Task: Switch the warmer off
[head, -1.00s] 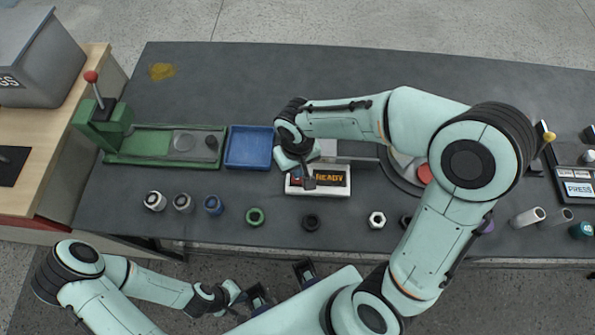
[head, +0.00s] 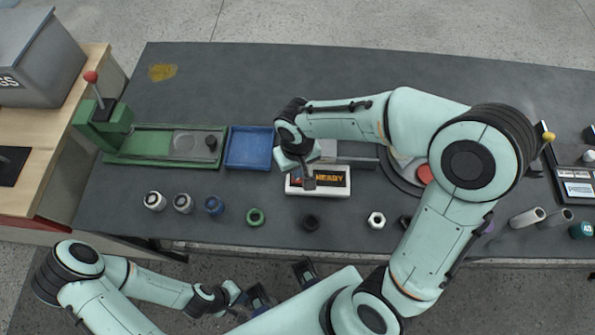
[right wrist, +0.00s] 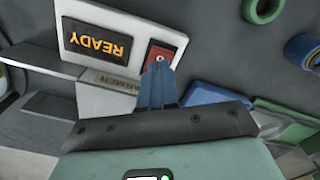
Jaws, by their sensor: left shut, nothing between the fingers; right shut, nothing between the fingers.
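The warmer (head: 337,190) is a white box with a dark display that reads READY in orange, on the dark table in the head view. The right wrist view shows its READY display (right wrist: 98,46) and, beside it, a red rocker switch (right wrist: 160,54). My right gripper (head: 309,184) is shut and empty over the left part of the box's face. In the right wrist view its fingertips (right wrist: 158,72) are at the lower edge of the red switch and hide part of it; contact cannot be told. My left gripper (head: 236,290) is shut and empty in front of the table.
A blue tray (head: 249,165) and a green fixture (head: 150,157) with a red-knobbed lever stand left of the warmer. A red button (head: 424,174) lies right of the warmer.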

